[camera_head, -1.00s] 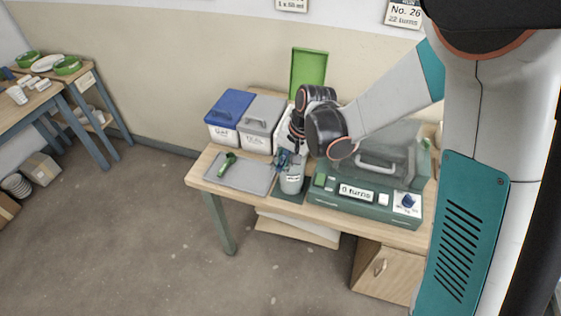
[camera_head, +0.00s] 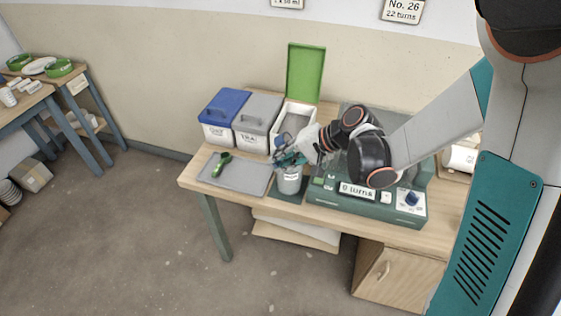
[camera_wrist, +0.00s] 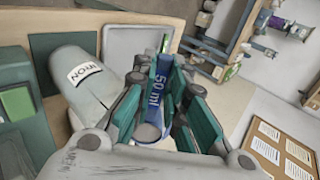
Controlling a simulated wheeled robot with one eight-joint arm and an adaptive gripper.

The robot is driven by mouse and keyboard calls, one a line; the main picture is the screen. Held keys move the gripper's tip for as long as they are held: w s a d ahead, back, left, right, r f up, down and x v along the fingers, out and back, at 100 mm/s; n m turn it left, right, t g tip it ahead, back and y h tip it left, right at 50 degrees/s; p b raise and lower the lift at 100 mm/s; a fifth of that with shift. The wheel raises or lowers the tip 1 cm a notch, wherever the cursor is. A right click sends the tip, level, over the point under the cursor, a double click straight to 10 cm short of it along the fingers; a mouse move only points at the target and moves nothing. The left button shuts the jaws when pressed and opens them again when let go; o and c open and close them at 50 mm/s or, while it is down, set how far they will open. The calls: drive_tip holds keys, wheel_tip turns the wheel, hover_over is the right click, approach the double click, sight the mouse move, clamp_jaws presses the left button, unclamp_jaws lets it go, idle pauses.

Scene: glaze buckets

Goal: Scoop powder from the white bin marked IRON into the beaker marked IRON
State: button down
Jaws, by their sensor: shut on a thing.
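The white bin (camera_head: 299,118) stands open at the back of the table, its green lid (camera_head: 306,72) upright; grey powder shows inside. My gripper hides its front in the head view. The grey beaker (camera_head: 289,184) stands in front of the bin, just below my gripper; its IRON label is readable in the wrist view, where the beaker (camera_wrist: 85,88) is left of my fingers. My gripper (camera_head: 287,158) is shut on a blue scoop marked 50 ml (camera_wrist: 154,92), tilted over the beaker's rim area. I cannot tell whether powder is in the scoop.
A blue-lidded bin (camera_head: 223,118) and a grey-lidded bin (camera_head: 257,125) stand left of the white bin. A grey tray (camera_head: 243,180) holds a green scoop (camera_head: 222,164). A green machine (camera_head: 366,205) reading 0 turns stands right of the beaker. A side table (camera_head: 40,93) is far left.

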drive_tip(key=shift+s+d+t+y+b, duration=0.15)
drive_tip(key=shift+t+y+b, duration=0.2)
drive_tip(key=shift+y+b, duration=0.85)
drive_tip(key=shift+w+d+t+y+b, duration=0.1)
drive_tip(key=shift+d+t+y+b, duration=0.3)
drive_tip(key=shift+b, duration=1.45)
drive_tip(key=shift+s+a+t+y+b, duration=0.1)
drive_tip(key=shift+t+y+b, duration=0.15)
drive_tip(key=shift+y+b, duration=1)
drive_tip(key=shift+d+b, duration=0.1)
drive_tip(key=shift+b, duration=0.35)
drive_tip(key=shift+a+r, duration=0.15)
drive_tip(key=shift+a, duration=0.05)
drive_tip(key=shift+a+r, duration=0.1)
drive_tip(key=shift+a, duration=0.1)
drive_tip(key=shift+d+y+b, duration=0.15)
drive_tip(key=shift+y+b, duration=0.2)
drive_tip(key=shift+b, duration=0.55)
drive_tip(key=shift+t, duration=0.3)
drive_tip(key=shift+d+t+y, duration=0.25)
drive_tip(key=shift+t+y, duration=0.05)
drive_tip(key=shift+y, duration=0.9)
